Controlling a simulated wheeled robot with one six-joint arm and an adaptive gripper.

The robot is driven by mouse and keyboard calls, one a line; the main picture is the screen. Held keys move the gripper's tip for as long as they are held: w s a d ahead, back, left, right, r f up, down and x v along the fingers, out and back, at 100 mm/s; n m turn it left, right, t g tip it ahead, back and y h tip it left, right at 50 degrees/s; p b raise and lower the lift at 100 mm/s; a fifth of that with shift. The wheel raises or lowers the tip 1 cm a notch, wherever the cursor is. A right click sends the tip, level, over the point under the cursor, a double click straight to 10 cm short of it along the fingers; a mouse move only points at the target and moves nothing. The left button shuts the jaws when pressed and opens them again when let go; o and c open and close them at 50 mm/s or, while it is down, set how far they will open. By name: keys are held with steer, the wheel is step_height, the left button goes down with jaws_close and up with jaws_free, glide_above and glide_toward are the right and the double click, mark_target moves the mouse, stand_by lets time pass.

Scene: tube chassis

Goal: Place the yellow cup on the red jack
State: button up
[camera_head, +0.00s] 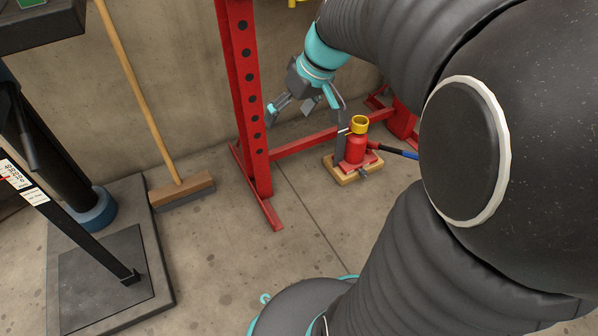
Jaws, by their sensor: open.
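The yellow cup (359,124) sits on top of the red jack (355,150), looking upright. The jack stands on a small wooden board (343,178) on the floor, with a dark and blue handle (396,152) reaching to the right. My gripper (309,118) is open. Its fingers are spread just left of the jack and cup, and one finger is close beside the cup. I cannot tell whether that finger touches the cup or the jack. Nothing shows between the fingers.
A red steel frame (247,85) with a post and floor legs stands just left of and behind my gripper. A broom (180,188) leans on the concrete wall. A dark machine base (110,260) is at left. The floor (215,270) in front is clear.

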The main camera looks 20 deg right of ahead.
steer(key=s+a+m+t+h, duration=0.1)
steer(key=s+a, duration=0.1)
steer(key=s, duration=0.6)
steer(key=s+a+m+t+h, duration=0.1)
steer(key=s+a+h, duration=0.1)
steer(key=s, duration=0.6)
steer(key=shift+a+m, duration=0.3)
steer(key=shift+a, duration=0.15)
steer(key=shift+d, duration=0.1)
